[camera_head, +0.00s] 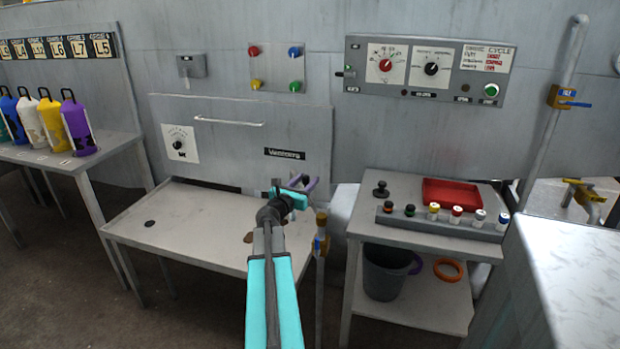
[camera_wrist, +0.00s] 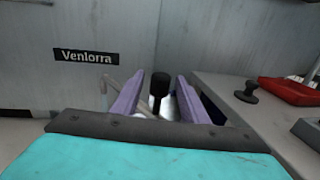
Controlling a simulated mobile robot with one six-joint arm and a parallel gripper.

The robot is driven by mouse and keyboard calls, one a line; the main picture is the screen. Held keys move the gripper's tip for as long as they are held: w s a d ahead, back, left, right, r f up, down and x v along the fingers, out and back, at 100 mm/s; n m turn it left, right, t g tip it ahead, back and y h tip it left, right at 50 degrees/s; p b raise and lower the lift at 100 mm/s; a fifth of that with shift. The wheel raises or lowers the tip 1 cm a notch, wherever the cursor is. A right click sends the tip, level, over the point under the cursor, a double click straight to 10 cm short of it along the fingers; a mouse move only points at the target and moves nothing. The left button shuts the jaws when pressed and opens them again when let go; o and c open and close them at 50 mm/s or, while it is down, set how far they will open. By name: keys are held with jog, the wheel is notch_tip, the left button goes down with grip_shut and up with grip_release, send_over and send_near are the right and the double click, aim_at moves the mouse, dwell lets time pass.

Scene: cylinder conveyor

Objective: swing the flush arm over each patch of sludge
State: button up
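My gripper (camera_head: 296,183) is raised over the right end of the grey wash table (camera_head: 190,236). In the wrist view my gripper (camera_wrist: 161,78) has its two purple fingers apart, with nothing visibly held. A black knob on a short stem (camera_wrist: 160,84) shows between the fingers; it may be the flush arm's handle, and I cannot tell its distance. A brown patch (camera_head: 248,237) lies on the table near my arm, partly hidden by it. A smaller black spot (camera_head: 150,224) is at the left; I cannot tell whether it is sludge or a drain.
A pipe with a brass valve (camera_head: 321,240) stands close right of my arm. Beyond it is a side table (camera_head: 365,215) with a red tray (camera_head: 458,192) and a row of knobs. A panel with a handle (camera_head: 228,122) rises behind the wash table.

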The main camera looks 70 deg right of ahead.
jog(key=shift+s+d, duration=0.2)
jog(key=shift+d, duration=1.65)
jog(key=shift+c, duration=0.2)
grip_shut()
